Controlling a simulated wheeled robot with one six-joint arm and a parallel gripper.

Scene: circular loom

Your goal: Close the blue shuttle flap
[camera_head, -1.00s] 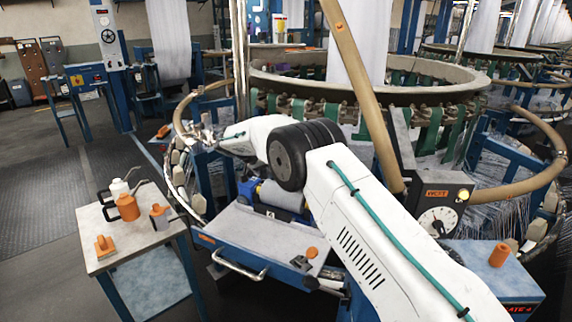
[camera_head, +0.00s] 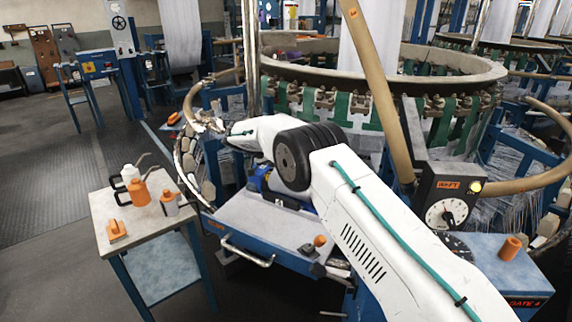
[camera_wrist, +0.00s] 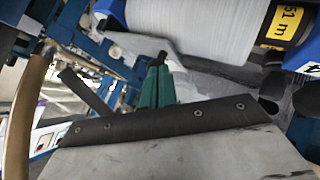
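In the head view, a pale grey panel with a blue front edge and a silver handle (camera_head: 247,252) lies nearly flat at the front of the loom; it looks like the open flap. The blue shuttle body (camera_head: 262,178) is behind it, partly hidden by my arm. In the wrist view, a white thread spool (camera_wrist: 195,30) sits in a blue housing with a yellow "51 m" label. A pale grey panel with a dark riveted strip (camera_wrist: 160,124) fills the lower part. My arm reaches left over the panel.
A side table (camera_head: 160,232) with an orange can (camera_head: 138,192) and bottles stands at the left. The round loom ring (camera_head: 400,85) and a tan pipe (camera_head: 375,90) rise behind my arm. A dial box (camera_head: 447,207) is at the right.

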